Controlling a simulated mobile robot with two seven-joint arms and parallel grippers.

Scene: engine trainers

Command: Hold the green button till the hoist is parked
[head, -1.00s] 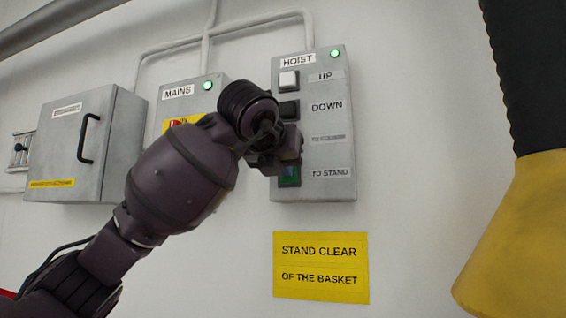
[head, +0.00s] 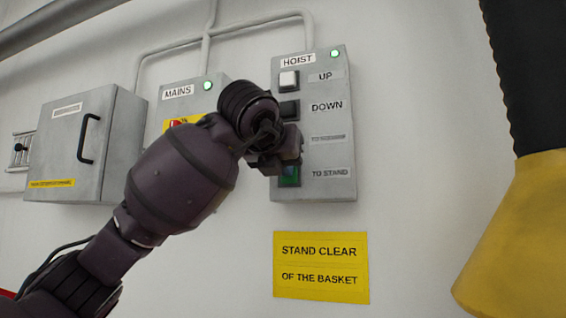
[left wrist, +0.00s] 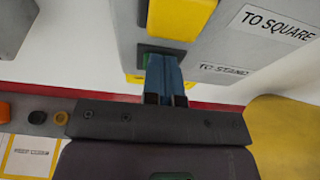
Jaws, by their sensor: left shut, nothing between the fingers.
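The hoist box (head: 338,90) is a grey panel on the wall with a lit green lamp (head: 334,54) at its top. The green button (head: 290,177) is the lowest, beside the label "TO STAND" (head: 329,173). My left gripper (head: 287,158) is in front of the lower part of the box and hides the yellow button there. In the left wrist view, the shut blue fingers (left wrist: 166,62) meet the green button (left wrist: 150,56), which is mostly hidden behind them. I cannot tell how far it is pressed. The yellow button (left wrist: 180,17) is just above the fingers. My right gripper is not in view.
The white button (head: 289,80) and black button (head: 289,109) are higher on the hoist box. The mains box (head: 178,97) and a grey cabinet (head: 115,140) stand left. A yellow sign (head: 321,267) is below. A large yellow-and-black shape (head: 525,230) fills the right edge.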

